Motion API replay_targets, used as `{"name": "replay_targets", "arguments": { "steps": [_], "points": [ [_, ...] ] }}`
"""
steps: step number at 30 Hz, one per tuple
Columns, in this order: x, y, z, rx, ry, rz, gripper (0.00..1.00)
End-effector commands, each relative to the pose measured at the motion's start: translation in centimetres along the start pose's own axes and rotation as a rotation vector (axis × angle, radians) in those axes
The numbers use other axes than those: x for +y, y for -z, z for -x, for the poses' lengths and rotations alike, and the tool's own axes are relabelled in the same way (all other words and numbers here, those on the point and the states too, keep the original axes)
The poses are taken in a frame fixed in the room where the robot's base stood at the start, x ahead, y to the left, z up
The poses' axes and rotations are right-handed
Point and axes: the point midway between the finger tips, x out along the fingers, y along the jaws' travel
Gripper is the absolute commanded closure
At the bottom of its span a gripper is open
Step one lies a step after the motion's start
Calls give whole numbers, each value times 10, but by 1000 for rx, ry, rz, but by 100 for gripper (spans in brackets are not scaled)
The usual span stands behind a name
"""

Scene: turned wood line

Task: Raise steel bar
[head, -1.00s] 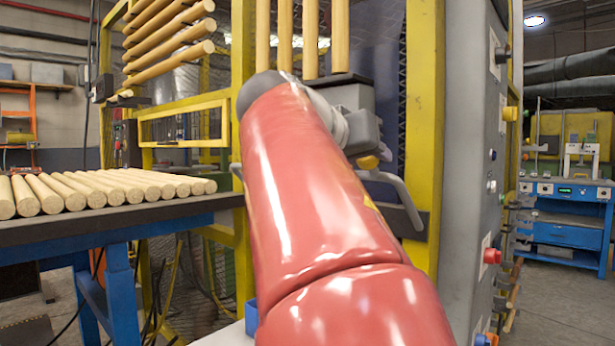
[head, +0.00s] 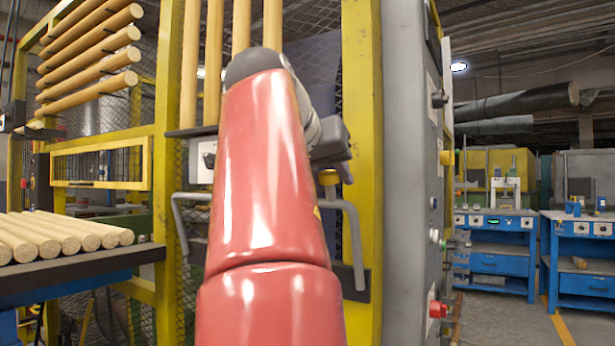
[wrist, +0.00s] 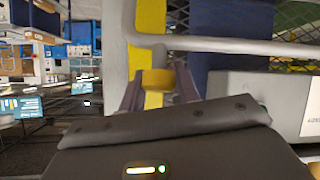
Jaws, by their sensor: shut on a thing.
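The steel bar (head: 347,207) is a bent grey tube on the front of the yellow machine frame. In the head view its two side arms show to either side of my red arm, and its middle is hidden behind it. In the wrist view its crosspiece (wrist: 230,45) runs across the upper part. My gripper (wrist: 158,88) is shut on a yellow knob (wrist: 157,78) that appears joined to the bar by a short stem. The knob also shows in the head view (head: 328,177), just above the bar.
A grey control cabinet (head: 408,150) with buttons stands close to the right. Wooden rods (head: 55,236) lie on a blue-legged table at left. More rods (head: 190,60) stand upright above a dark ledge. Blue workbenches (head: 495,240) stand farther right, with open floor before them.

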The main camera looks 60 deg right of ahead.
Motion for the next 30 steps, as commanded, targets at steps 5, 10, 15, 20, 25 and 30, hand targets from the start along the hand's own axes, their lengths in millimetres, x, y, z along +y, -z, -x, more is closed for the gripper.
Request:
{"name": "replay_targets", "arguments": {
  "steps": [5, 10, 15, 20, 25, 30],
  "points": [
    [2, -2, -5, -28, -6, 1, 100],
    [1, -2, -6, -32, -5, 2, 100],
    [1, -2, -6, -33, -6, 3, 100],
    [1, -2, -6, -31, -4, 2, 53],
    [1, -1, -4, -26, -1, 1, 48],
    [1, 0, -2, -23, 1, 1, 48]
  ]
}}
